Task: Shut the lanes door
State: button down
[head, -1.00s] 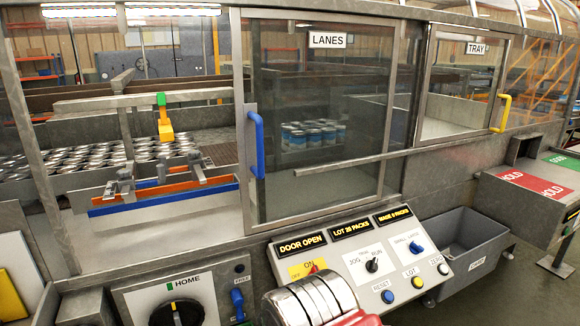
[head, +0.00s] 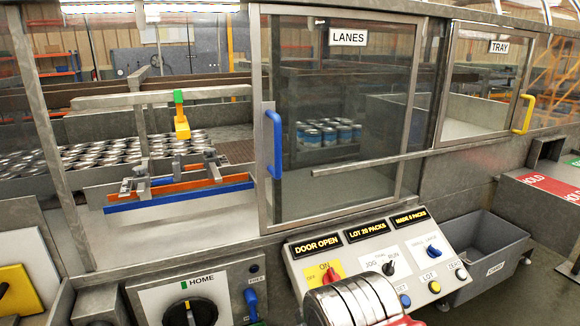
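The lanes door (head: 318,190) is a framed glass panel with a LANES label and a blue upright handle (head: 274,143) on its left edge. It stands to the right of a wide opening, through which the can lanes (head: 115,153) show. The left display on the panel reads DOOR OPEN (head: 317,244). A silver ribbed part with red at its lower right, probably of my arm, shows at the bottom middle, below the door. My gripper's fingers are not in view.
A sloped control panel (head: 375,265) juts out below the door. A HOME dial box (head: 195,300) stands to its left and a grey bin (head: 490,245) to its right. The tray door (head: 485,80) has a yellow handle. A metal rail (head: 385,160) runs rightward across the door.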

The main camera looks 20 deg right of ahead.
aim_at(267, 122)
jog(key=u, duration=0.05)
jog(key=i, duration=1)
jog(key=z, duration=0.05)
